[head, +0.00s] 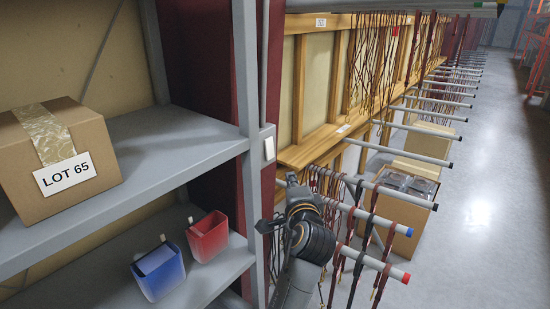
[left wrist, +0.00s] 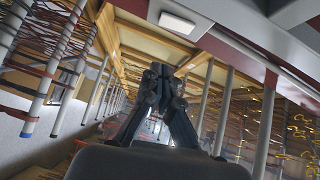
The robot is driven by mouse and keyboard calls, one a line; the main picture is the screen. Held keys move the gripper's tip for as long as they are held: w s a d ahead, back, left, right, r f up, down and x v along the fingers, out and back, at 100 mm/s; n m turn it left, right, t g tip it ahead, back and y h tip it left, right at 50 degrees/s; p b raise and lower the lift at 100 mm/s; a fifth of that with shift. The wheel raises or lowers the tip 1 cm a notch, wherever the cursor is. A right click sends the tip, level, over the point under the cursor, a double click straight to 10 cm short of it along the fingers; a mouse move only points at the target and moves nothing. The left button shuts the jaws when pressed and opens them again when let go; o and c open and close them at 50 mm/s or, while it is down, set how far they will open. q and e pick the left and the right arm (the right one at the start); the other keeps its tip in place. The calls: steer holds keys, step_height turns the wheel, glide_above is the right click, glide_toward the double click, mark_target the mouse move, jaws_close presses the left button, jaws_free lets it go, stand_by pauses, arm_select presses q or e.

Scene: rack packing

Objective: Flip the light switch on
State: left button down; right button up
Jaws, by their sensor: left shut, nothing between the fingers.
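The light switch (head: 269,148) is a small pale plate on a grey box fixed to the front post of the shelf. In the left wrist view a pale rectangular plate, which looks like the switch (left wrist: 178,23), shows at the top, beyond my fingertips. My left gripper (head: 264,226) is below the switch and apart from it, beside the post. In the left wrist view its dark fingers (left wrist: 160,72) are shut together with nothing between them. I cannot tell the switch's position. My right gripper is not in view.
The grey shelf (head: 175,150) at left holds a "LOT 65" box (head: 88,178), a blue bin (head: 158,272) and a red bin (head: 208,237). At right, grey rods (head: 385,190) with hanging cords stick out near my arm. Open boxes (head: 395,228) stand behind them.

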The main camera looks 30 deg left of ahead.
arm_select(q)
steer(key=shift+w+f, duration=0.1)
steer(key=p, duration=0.6)
glide_toward(274, 155)
steer(key=x, duration=0.5)
steer(key=shift+w+a, duration=0.1)
steer(key=shift+a, duration=0.3)
steer(key=shift+d, duration=0.1)
